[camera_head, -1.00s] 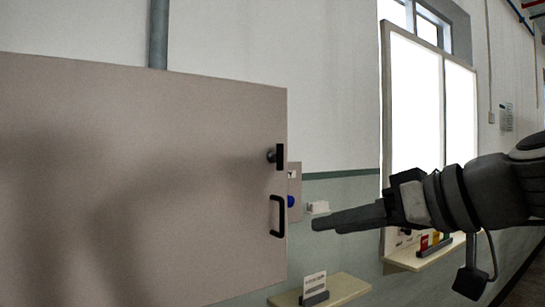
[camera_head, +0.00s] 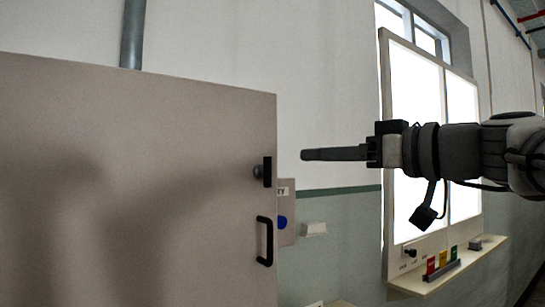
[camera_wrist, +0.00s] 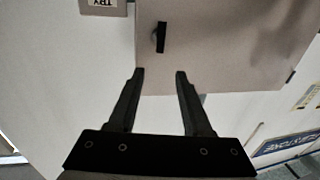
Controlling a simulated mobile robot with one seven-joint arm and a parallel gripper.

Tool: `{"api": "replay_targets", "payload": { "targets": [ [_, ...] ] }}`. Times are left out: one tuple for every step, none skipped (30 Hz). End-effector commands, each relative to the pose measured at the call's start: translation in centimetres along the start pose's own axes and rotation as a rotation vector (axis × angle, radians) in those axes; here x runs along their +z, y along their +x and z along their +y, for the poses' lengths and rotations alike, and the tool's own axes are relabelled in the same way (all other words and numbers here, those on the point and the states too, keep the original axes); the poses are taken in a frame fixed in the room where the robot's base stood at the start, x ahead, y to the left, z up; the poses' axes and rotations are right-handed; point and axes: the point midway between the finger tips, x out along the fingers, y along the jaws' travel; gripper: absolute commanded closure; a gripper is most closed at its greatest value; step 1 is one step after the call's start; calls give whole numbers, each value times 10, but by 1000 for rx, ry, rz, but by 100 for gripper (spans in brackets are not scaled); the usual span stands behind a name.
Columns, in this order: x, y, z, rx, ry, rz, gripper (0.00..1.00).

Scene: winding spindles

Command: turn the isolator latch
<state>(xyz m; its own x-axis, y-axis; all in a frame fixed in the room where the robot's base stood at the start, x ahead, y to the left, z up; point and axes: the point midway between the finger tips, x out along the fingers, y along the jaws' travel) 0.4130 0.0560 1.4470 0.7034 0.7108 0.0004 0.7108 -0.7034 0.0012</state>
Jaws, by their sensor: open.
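The isolator latch (camera_head: 266,172) is a small black upright bar on a round stub, near the right edge of a large grey-beige panel door (camera_head: 140,190). It also shows in the wrist view (camera_wrist: 161,37), beyond and between my fingertips. My gripper (camera_head: 305,155) is to the right of the latch in the head view, pointing left, slightly higher and apart from it. In the wrist view my gripper (camera_wrist: 160,72) has its two dark fingers spread with nothing between them. A black D-shaped handle (camera_head: 265,241) sits below the latch on the door.
A grey plate with a blue button (camera_head: 282,222) is on the wall right of the door edge. A small white box (camera_head: 314,229) is beside it. A shelf (camera_head: 450,268) with coloured blocks stands under the bright panels at right.

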Motion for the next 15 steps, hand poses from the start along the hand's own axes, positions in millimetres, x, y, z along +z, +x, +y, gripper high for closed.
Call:
{"api": "replay_targets", "payload": {
  "targets": [
    [0, 12, 0, -2, 2, -2, 51],
    [0, 19, 0, -2, 2, -2, 51],
    [0, 28, 0, -2, 1, -1, 51],
    [0, 34, 0, -2, 2, -1, 51],
    [0, 41, 0, -2, 2, -1, 51],
    [-1, 50, 0, -2, 2, -1, 51],
    [0, 56, 0, -2, 2, -1, 51],
    [0, 63, 0, -2, 3, -1, 51],
    [0, 71, 0, -1, 3, -1, 51],
    [-1, 76, 0, -2, 2, -1, 51],
    [-1, 82, 0, -2, 2, -1, 51],
    [0, 88, 0, -2, 3, -1, 51],
    [0, 93, 0, -2, 3, -1, 51],
    [0, 97, 0, -1, 2, -1, 51],
    [0, 101, 0, -1, 2, -1, 51]
  ]
}}
